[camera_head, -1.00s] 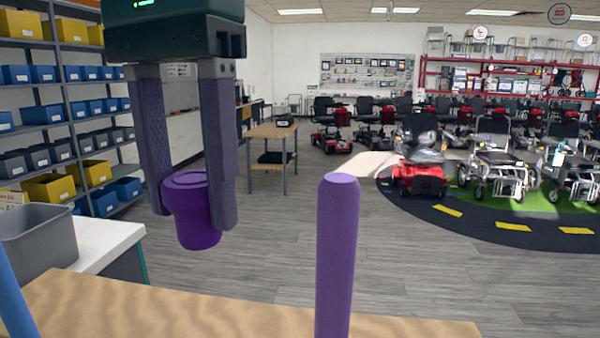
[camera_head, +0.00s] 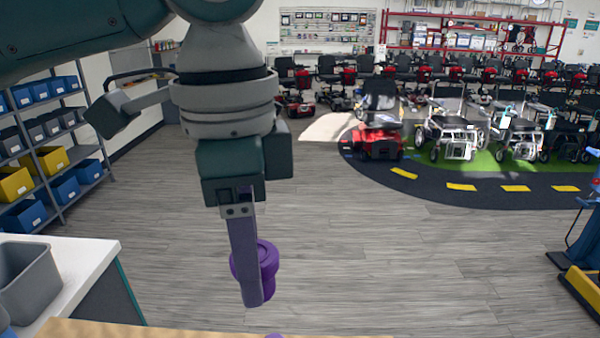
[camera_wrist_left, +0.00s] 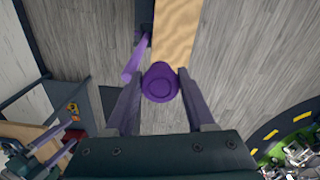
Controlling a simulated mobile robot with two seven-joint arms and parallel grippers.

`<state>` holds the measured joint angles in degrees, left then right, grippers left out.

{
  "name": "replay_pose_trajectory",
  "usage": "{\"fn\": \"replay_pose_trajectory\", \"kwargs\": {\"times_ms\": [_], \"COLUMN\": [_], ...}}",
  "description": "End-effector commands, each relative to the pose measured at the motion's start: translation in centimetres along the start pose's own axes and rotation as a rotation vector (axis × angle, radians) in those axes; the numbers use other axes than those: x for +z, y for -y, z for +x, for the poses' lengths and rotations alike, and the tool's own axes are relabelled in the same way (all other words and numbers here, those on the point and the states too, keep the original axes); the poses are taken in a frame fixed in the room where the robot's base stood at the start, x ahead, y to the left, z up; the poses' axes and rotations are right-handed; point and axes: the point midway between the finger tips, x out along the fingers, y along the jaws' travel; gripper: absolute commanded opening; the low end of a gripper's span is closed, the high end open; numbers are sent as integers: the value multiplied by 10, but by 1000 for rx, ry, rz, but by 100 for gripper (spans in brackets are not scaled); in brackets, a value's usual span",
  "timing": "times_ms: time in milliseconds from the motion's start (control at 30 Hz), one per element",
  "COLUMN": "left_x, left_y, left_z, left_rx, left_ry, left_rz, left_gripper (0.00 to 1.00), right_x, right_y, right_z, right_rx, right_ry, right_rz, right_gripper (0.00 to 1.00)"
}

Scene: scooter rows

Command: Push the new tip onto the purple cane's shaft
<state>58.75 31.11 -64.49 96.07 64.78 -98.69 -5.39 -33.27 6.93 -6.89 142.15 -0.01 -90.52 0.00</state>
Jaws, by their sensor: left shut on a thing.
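My left gripper (camera_head: 252,300) is shut on the new tip (camera_head: 269,262), a purple cup-shaped piece with a wider collar. It holds the tip in the air beyond the wooden bench's edge. In the left wrist view, the tip (camera_wrist_left: 160,82) sits between the two fingers of the left gripper (camera_wrist_left: 157,85). The purple cane's shaft (camera_wrist_left: 133,60) stands to the left of the tip there, and they look apart. In the head view, only the very top of the shaft (camera_head: 275,336) shows at the bottom edge.
The wooden bench (camera_head: 200,329) lies along the bottom edge. A grey bin (camera_head: 30,285) stands on a white counter (camera_head: 85,262) at left. A blue and yellow stand (camera_head: 582,280) is at the right edge. Open grey floor lies beyond, with scooters and wheelchairs at the back.

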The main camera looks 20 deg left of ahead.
Motion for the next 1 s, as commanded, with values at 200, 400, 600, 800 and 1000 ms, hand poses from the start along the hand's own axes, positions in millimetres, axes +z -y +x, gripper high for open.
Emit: {"fn": "replay_pose_trajectory", "kwargs": {"times_ms": [200,400,600,800,1000], "left_x": [-10,-14,-15,-14,-14], "left_y": [-16,-33,-47,-51,-51], "left_z": [-42,-59,-66,-63,-50], "left_rx": [6,6,7,7,6], "left_ry": [6,16,23,28,28], "left_rz": [417,784,1032,1122,1126], "left_gripper": [1,1,1,1,1], "right_x": [-29,-47,-57,-59,-55], "right_y": [-3,-5,-6,-6,-6], "right_z": [-90,-146,-178,-182,-170], "right_rx": [-1,-1,-1,-1,-1], "right_ry": [0,0,-1,0,0], "right_rz": [1,2,2,2,2], "right_gripper": [100,100,100,100,100]}}
